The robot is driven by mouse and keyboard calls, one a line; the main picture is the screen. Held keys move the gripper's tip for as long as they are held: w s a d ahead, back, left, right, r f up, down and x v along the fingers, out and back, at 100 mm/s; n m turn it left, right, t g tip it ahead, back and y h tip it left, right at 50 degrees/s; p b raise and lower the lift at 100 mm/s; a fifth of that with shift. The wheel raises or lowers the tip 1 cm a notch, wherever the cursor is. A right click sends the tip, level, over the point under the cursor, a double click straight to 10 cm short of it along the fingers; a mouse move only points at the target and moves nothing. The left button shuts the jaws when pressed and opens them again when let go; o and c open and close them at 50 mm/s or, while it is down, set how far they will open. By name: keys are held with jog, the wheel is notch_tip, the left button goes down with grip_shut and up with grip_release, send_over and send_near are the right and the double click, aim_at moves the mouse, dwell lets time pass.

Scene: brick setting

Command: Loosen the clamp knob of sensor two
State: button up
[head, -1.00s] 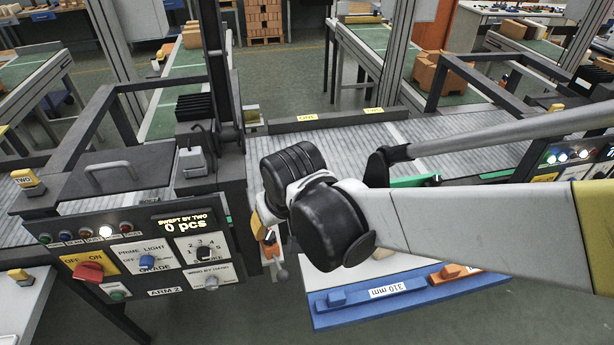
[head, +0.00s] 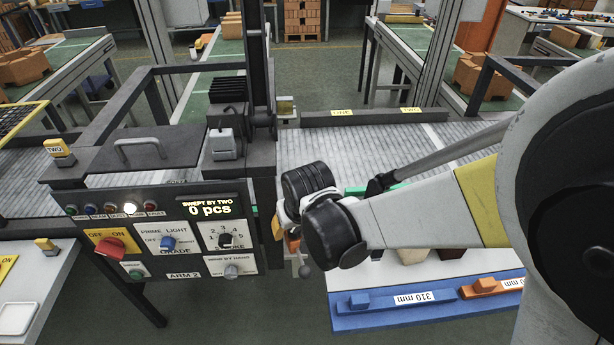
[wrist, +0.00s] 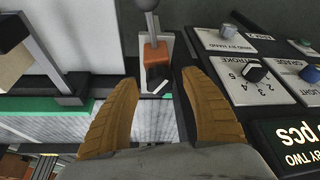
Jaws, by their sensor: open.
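A small orange block (wrist: 156,52) with a black lower part sits on a light bracket in the wrist view, beyond my fingertips. A grey ball knob (wrist: 146,4) on a stem is above it, cut by the picture's top edge. I take these for the sensor and its clamp knob, but I read no number on them. In the head view the orange block (head: 293,243) and grey ball knob (head: 305,271) are at the panel's right side, partly behind my wrist. My gripper (wrist: 160,78) is open and empty, its two tan fingers pointing towards the block without visible contact.
The control panel (head: 165,236), with a red switch, several knobs and a display reading 0 pcs, stands close to my gripper's left. A grey roller conveyor (head: 330,147) runs behind.

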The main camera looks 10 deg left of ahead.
jog(key=c, duration=1.2)
jog(key=n, duration=0.2)
jog(key=n+g+y, duration=0.1)
jog(key=n, duration=0.2)
jog(key=shift+n+y+b, duration=0.3)
jog(key=n+g, duration=0.1)
jog(key=n, duration=0.1)
jog(key=n+g, duration=0.1)
jog(key=n, duration=0.2)
jog(key=shift+n+y, duration=0.3)
jog(key=n+g, duration=0.1)
jog(key=n, duration=0.2)
jog(key=n+g, duration=0.1)
jog(key=n, duration=0.2)
jog(key=shift+g, duration=0.4)
jog(key=n+h, duration=0.1)
jog(key=n, duration=0.2)
jog(key=n+g, duration=0.1)
jog(key=n, duration=0.1)
jog(key=shift+n+g+h, duration=0.3)
jog(key=shift+n+h, duration=0.1)
